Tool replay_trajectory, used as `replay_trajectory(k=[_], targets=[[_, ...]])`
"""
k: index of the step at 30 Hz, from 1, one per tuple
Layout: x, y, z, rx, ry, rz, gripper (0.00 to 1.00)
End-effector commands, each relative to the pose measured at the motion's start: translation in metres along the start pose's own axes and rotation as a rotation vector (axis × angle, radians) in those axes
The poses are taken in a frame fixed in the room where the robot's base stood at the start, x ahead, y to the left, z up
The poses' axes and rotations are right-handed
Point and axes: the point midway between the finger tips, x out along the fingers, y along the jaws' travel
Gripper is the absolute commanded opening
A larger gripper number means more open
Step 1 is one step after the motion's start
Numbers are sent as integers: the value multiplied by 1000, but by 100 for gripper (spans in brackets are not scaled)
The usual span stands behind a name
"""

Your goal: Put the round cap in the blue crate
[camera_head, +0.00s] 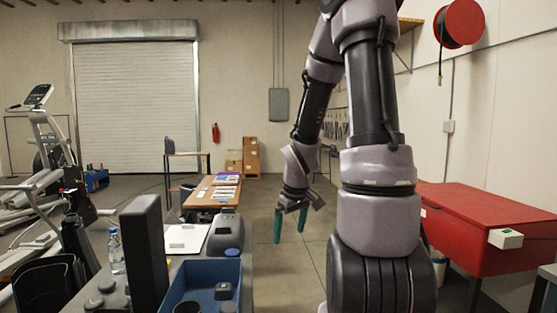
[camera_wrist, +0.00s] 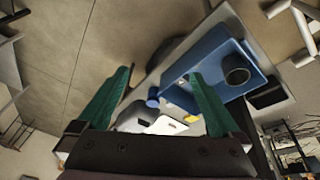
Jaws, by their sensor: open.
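The blue crate (camera_head: 200,272) stands on the grey table at the bottom of the head view, holding a dark block and a dark cylinder. It also shows in the wrist view (camera_wrist: 207,58). A small blue round piece (camera_head: 232,252) lies just behind the crate, and it shows in the wrist view (camera_wrist: 152,102) beside the crate. Dark round pieces (camera_head: 107,286) lie on the table left of the crate. I cannot tell for sure which is the round cap. My gripper (camera_head: 290,222) hangs to the right of the table, open and empty, its green fingers apart.
A grey machine (camera_head: 225,232) and a white sheet (camera_head: 186,238) lie behind the crate. A red bench (camera_head: 490,225) is at right. Floor under my gripper is clear.

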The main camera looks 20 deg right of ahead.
Motion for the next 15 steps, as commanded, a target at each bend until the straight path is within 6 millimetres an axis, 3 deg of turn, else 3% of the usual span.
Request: replay_trajectory(k=[1, 7, 12, 15], targets=[[-26, -4, -6, 38, 24, 29, 100], [-117, -29, -8, 255, 119, 56, 100], [-189, -61, 5, 438, 224, -12, 100], [-223, -80, 18, 527, 273, -80, 100]])
